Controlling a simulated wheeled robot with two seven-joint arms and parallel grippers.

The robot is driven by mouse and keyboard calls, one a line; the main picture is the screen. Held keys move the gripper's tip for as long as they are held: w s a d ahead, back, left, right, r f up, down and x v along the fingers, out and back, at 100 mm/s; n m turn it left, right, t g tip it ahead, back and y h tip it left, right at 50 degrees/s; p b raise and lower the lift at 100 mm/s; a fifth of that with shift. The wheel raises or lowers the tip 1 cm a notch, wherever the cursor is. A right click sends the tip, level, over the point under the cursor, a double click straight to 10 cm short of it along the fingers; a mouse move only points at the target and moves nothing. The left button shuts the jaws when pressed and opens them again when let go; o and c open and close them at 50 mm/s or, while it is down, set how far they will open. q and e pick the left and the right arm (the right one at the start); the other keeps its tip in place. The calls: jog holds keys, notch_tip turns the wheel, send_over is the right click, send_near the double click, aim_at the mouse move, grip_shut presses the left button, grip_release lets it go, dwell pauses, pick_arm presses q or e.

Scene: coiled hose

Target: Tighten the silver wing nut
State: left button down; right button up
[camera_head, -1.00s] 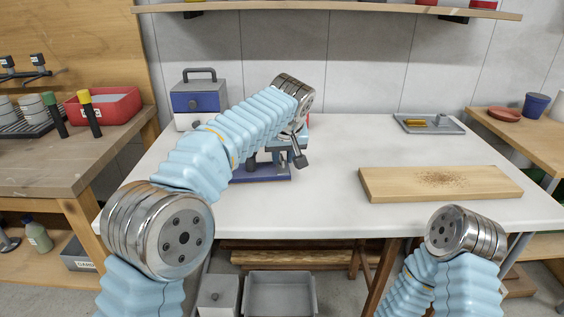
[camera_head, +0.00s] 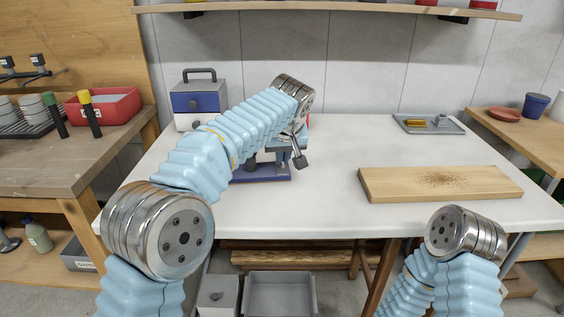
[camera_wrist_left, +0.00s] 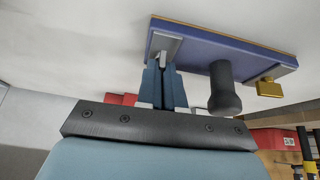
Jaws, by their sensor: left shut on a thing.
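A dark blue fixture (camera_head: 262,174) lies on the white table, partly hidden behind my left arm in the head view. In the left wrist view the fixture (camera_wrist_left: 215,45) has a silver piece, the silver wing nut (camera_wrist_left: 162,45), near one end. A brass-coloured piece (camera_wrist_left: 268,88) is near the other end, and a dark round-ended post (camera_wrist_left: 223,92) stands between them. My left gripper (camera_wrist_left: 164,72) has its blue fingers close together at the silver wing nut, shut on it. The left gripper (camera_head: 285,154) is small and mostly covered in the head view. My right gripper is out of view.
A wooden board (camera_head: 440,184) with brown crumbs lies on the table's right side. A grey tray (camera_head: 405,128) with a yellow item is behind it. The table's front middle is clear.

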pick_arm(q)
jog(key=shift+s+f, duration=0.1)
jog(key=shift+f, duration=0.2)
dwell(0.9)
jog(key=m+h, duration=0.1)
jog(key=m, duration=0.1)
jog(key=m+h, duration=0.1)
jog(key=m, duration=0.3)
jog(key=shift+a+f+g+h, duration=0.15)
jog(key=shift+a+g+h, duration=0.15)
jog(key=shift+a+h, duration=0.1)
jog(key=m+g+h, duration=0.1)
jog(key=m, duration=0.3)
jog(key=shift+a+h, duration=0.1)
jog(key=shift+h, duration=0.3)
jog(key=shift+w+a+m+g+h, duration=0.1)
jog(key=shift+m+g+h, duration=0.15)
jog(key=shift+m, duration=0.45)
jog(key=shift+w+m+g+h, duration=0.15)
jog(key=shift+m+g, duration=0.15)
jog(key=shift+m, duration=0.4)
jog(key=shift+w+a+m+g+h, duration=0.1)
jog(key=shift+m+g+h, duration=0.15)
jog(key=shift+m, duration=0.45)
jog(key=c, duration=1.4)
grip_release()
jog(key=shift+r, duration=0.25)
